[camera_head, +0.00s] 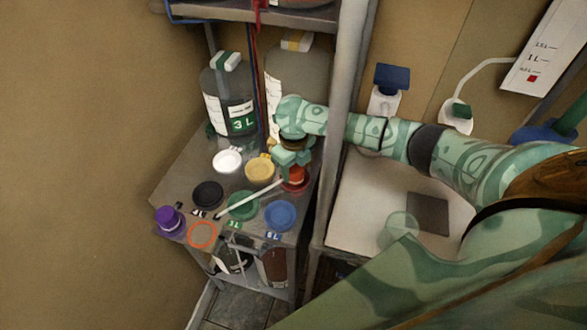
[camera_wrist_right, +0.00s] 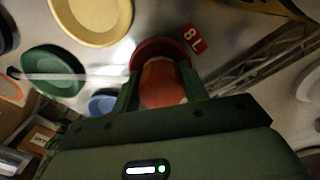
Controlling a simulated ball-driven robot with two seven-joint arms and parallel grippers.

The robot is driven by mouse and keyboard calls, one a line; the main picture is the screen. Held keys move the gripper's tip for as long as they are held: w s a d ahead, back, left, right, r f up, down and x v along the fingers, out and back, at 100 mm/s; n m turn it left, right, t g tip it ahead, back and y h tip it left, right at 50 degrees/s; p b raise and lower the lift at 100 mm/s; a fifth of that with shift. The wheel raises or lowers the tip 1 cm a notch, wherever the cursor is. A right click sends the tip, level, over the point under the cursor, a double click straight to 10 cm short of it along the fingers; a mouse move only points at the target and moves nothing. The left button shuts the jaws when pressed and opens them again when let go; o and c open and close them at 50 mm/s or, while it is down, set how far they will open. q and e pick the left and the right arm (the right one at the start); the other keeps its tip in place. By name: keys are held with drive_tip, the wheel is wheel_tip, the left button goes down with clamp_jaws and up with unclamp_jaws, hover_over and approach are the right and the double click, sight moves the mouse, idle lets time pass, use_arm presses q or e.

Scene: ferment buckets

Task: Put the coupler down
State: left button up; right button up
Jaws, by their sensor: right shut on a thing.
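The coupler, a red-orange cylinder (camera_head: 296,172), is in my right gripper (camera_head: 292,160). My right gripper is shut on it and points down over the back right of the metal shelf. In the right wrist view the coupler (camera_wrist_right: 162,84) sits between the two dark green fingers. A red round pad (camera_head: 297,187) with an "8L" tag (camera_wrist_right: 195,39) lies under or just behind it; this red pad also shows in the wrist view (camera_wrist_right: 160,46). I cannot tell whether the coupler touches the pad. My left gripper is not in view.
White (camera_head: 227,161), yellow (camera_head: 260,169), black (camera_head: 208,194), green (camera_head: 243,206) and blue (camera_head: 280,215) pads, an orange ring (camera_head: 201,234) and a purple cap (camera_head: 169,219) crowd the shelf. A pale rod (camera_head: 240,200) lies across it. A "3 L" bottle (camera_head: 228,98) stands behind, a post (camera_head: 345,100) right.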

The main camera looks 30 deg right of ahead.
drive_tip(key=o, duration=1.1)
drive_tip(key=shift+f, duration=0.1)
drive_tip(key=shift+c, duration=0.2)
wheel_tip(320, 180, up, 12)
drive_tip(key=p, duration=0.3)
drive_tip(key=shift+r, duration=0.2)
drive_tip(key=shift+f, duration=0.1)
